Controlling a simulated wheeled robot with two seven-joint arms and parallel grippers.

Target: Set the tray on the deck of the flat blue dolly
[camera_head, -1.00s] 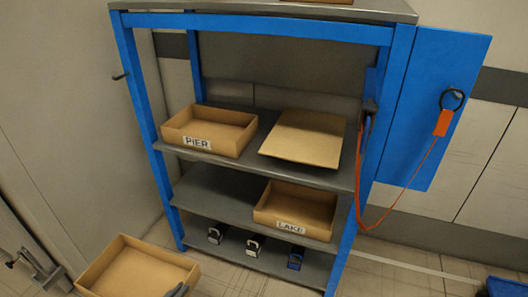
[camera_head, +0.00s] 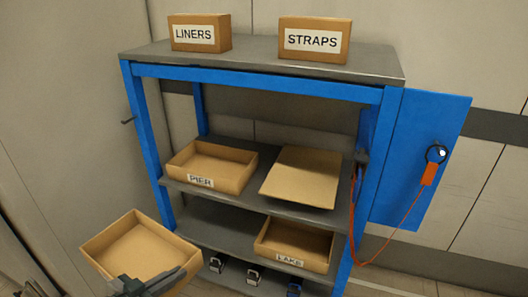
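A tan open tray (camera_head: 120,228) is at the lower left of the head view, tilted and in front of the shelf unit. Its inside is empty, and no label shows on the sides I can see. My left gripper (camera_head: 150,284) is at the tray's near wall, shut on it; the fingertips are partly hidden. My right gripper is not in view. No flat blue dolly shows in this view.
A blue-framed shelf unit (camera_head: 258,84) holds boxes marked LINERS (camera_head: 193,34) and STRAPS (camera_head: 314,40), a PIER tray (camera_head: 200,181), a flat tan board (camera_head: 302,178) and a LAKE tray (camera_head: 290,257). An orange cord (camera_head: 395,235) hangs by the blue side panel (camera_head: 420,150).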

